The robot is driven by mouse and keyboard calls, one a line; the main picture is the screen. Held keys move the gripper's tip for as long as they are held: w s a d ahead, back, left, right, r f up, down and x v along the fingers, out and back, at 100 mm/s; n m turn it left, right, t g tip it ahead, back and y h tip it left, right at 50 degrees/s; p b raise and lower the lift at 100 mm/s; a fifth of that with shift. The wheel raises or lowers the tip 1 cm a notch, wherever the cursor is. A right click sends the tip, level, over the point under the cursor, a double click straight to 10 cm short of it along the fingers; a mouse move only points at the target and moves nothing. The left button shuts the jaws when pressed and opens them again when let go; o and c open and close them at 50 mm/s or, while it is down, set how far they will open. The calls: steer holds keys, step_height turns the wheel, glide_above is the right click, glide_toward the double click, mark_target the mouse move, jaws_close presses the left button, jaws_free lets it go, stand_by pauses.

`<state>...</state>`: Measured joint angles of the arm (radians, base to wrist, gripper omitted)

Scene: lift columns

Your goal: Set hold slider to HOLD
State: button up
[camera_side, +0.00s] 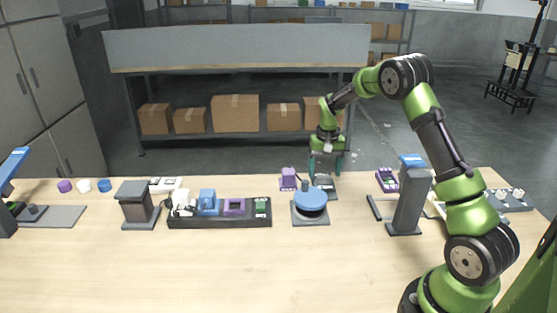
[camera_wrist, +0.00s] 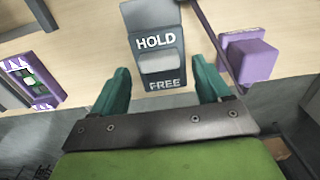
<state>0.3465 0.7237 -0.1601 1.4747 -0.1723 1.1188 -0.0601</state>
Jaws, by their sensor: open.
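The hold slider unit is a dark grey plate (camera_wrist: 150,18) with HOLD printed above and FREE below in the wrist view. A light grey slider block (camera_wrist: 161,62) sits between the two words; I cannot tell its exact setting. In the side view the unit (camera_side: 325,190) stands at the table's far edge, behind the blue round knob. My gripper (camera_wrist: 160,66) is open, with its teal fingers on either side of the slider block, and empty. In the side view my gripper (camera_side: 326,172) points down over the unit. Contact with the block cannot be made out.
A purple block device (camera_side: 289,179) stands close left of the unit, and a blue-topped round knob (camera_side: 310,199) stands in front. A grey post (camera_side: 409,200) and a purple-framed device (camera_side: 387,180) are to the right. The front table area (camera_side: 230,270) is clear.

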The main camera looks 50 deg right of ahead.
mark_target(325, 178)
step_height(325, 178, up, 15)
stand_by(0.5)
steer(key=s+a+r+n+t+y, duration=0.1)
steer(key=s+a+r+n+t, duration=0.1)
steer(key=s+a, duration=0.8)
steer(key=s+a+r+n+t+y, duration=0.1)
steer(key=s+a+r+n+t, duration=0.2)
steer(key=s+a, duration=0.7)
steer(key=shift+s+a+t, duration=0.35)
steer(key=shift+a+t, duration=0.75)
steer(key=shift+a, duration=1.35)
steer(key=shift+r, duration=0.1)
